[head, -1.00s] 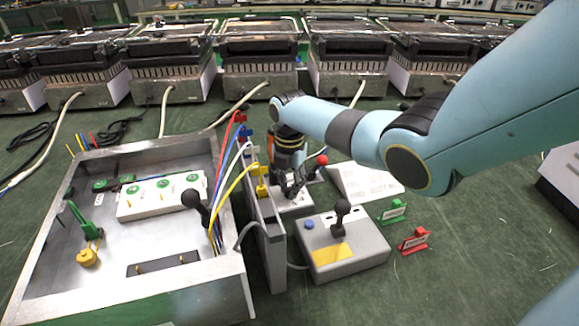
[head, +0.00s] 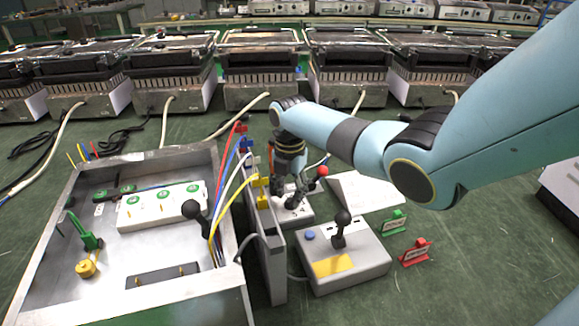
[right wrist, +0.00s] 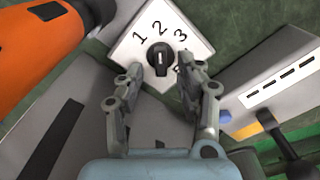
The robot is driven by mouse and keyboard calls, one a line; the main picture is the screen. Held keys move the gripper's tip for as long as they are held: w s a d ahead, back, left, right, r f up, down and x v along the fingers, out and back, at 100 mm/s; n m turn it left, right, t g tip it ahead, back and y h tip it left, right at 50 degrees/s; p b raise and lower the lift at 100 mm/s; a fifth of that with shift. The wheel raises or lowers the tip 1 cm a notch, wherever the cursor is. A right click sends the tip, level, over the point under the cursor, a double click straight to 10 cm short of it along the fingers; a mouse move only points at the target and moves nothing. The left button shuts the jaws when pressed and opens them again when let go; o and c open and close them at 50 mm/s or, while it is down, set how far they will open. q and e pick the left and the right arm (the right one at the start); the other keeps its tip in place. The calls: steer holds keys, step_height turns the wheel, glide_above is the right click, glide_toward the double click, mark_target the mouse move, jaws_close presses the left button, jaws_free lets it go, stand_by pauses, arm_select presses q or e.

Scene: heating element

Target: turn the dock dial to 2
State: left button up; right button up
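In the right wrist view the dial is a black round knob (right wrist: 161,58) on a white plate (right wrist: 190,22) marked 1, 2 and 3. A short light mark on the knob lies roughly in line with the 2. My right gripper (right wrist: 160,72) is open, with one fingertip on each side of the knob's lower part; I cannot tell whether they touch it. In the head view my right gripper (head: 295,190) points down over a small pale box (head: 297,214) and hides the knob. My left gripper is not in view.
A red-ball lever (head: 322,171) stands close to the right gripper. A grey box with a black joystick (head: 343,217) is in front, and an open metal tray (head: 230,275) with wires lies left. An orange cylinder (right wrist: 30,45) is at the wrist view's left.

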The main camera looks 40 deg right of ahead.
mark_target(289, 199)
step_height(289, 199, up, 11)
steer(key=shift+f, duration=0.2)
stand_by(0.5)
